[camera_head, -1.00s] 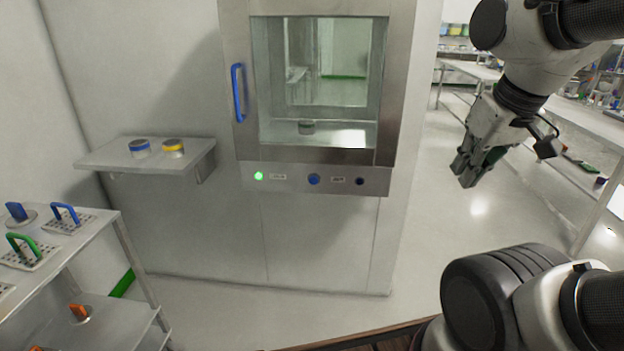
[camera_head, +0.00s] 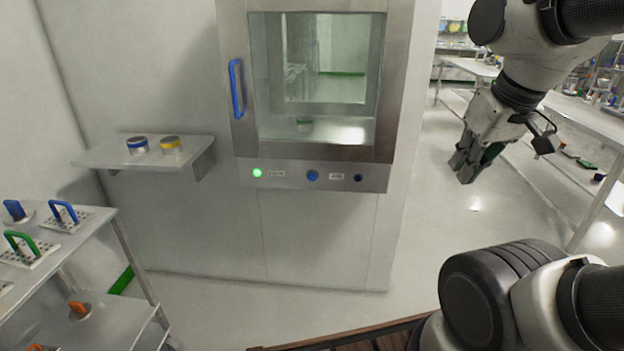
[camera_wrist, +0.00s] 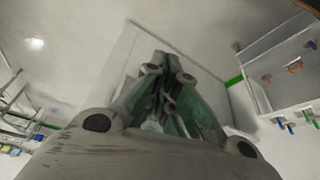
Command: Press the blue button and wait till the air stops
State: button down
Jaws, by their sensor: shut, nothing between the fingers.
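The blue button (camera_head: 312,176) is on the steel panel below the window of a pass-through cabinet (camera_head: 400,60). A green light (camera_head: 257,173) glows at the left of the same panel, and a smaller dark button (camera_head: 358,178) is at its right. The cabinet door is closed, with a blue handle (camera_head: 237,88) at its left. My gripper (camera_head: 464,168) is shut and empty, right of the cabinet and apart from the button. Its closed fingers also show in the wrist view (camera_wrist: 165,95).
A wall shelf (camera_head: 110,158) left of the cabinet holds a blue-banded jar (camera_head: 137,146) and a yellow-banded jar (camera_head: 171,145). A rack (camera_head: 100,222) with handled plates stands at lower left. Long benches (camera_head: 590,122) run along the right. The floor before the cabinet is clear.

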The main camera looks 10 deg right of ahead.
aim_at(312, 177)
dwell(0.8)
jog(key=w+a+f+n, duration=0.1)
jog(key=w+a+f, duration=0.5)
jog(key=f, duration=0.6)
jog(key=w+a+f+n+g+y, duration=0.1)
jog(key=w+a+f, duration=0.3)
jog(key=w+f, duration=0.7)
jog(key=w+a+f+n, duration=0.1)
jog(key=w+a+f, duration=0.35)
jog(key=f, duration=0.95)
jog(key=w+a+r+m+t+y, duration=0.1)
jog(key=w+a+r+t, duration=0.1)
jog(key=w, duration=0.5)
jog(key=w+a+r+t+y, duration=0.2)
jog(key=w+a+r+t, duration=0.1)
jog(key=w+r+t, duration=0.2)
jog(key=shift+w+r+m+t, duration=0.35)
jog(key=shift+w+t, duration=0.45)
jog(key=shift+w, duration=0.4)
jog(key=shift+w, duration=0.1)
jog(key=shift+w+d, duration=0.45)
jog(key=shift+w, duration=0.9)
jog(key=shift+w+d, duration=0.45)
jog(key=shift+w, duration=0.95)
jog(key=shift+w+d, duration=0.45)
jog(key=shift+w, duration=0.9)
